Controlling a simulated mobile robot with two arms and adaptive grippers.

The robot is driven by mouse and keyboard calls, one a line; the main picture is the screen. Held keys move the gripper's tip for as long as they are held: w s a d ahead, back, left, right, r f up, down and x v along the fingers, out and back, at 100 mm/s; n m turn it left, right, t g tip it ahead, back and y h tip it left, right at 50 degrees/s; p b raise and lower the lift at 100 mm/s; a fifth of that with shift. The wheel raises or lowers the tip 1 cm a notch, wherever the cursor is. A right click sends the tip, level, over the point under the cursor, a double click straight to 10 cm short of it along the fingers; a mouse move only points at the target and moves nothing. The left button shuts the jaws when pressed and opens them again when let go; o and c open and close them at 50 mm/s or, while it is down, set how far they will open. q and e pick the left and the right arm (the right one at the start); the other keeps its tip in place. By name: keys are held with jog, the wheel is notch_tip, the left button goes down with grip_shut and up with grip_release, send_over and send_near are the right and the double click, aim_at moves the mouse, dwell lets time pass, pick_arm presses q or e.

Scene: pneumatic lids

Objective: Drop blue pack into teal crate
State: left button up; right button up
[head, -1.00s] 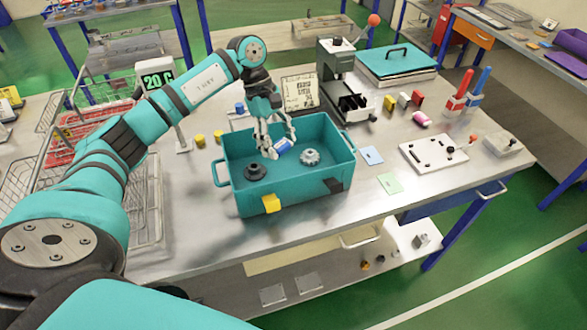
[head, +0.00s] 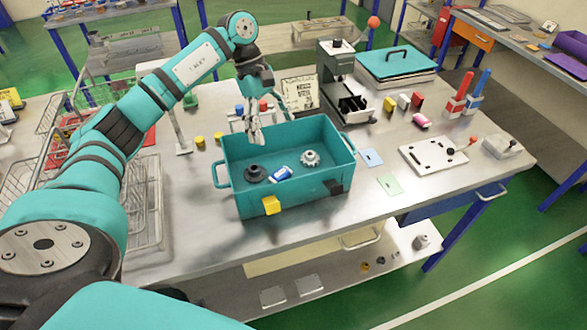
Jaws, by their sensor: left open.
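The teal crate (head: 290,199) stands on the metal workbench with its open top up. The blue pack (head: 280,174), blue with a white part, lies on the crate floor between a dark round part (head: 256,174) and a grey gear-like part (head: 310,158). My left gripper (head: 255,138) hangs above the crate's back left rim, apart from the pack, with nothing seen between its fingers. It is open. My right gripper is not in view.
A grey press-like machine (head: 340,72) and a box with a teal lid (head: 396,62) stand behind the crate. Wire baskets (head: 146,205) stand at left. A white plate with holes (head: 432,155) lies at right. Blue and green cards lie beside the crate.

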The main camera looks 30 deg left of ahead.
pick_arm(q)
jog(key=v, duration=0.7)
dwell(0.3)
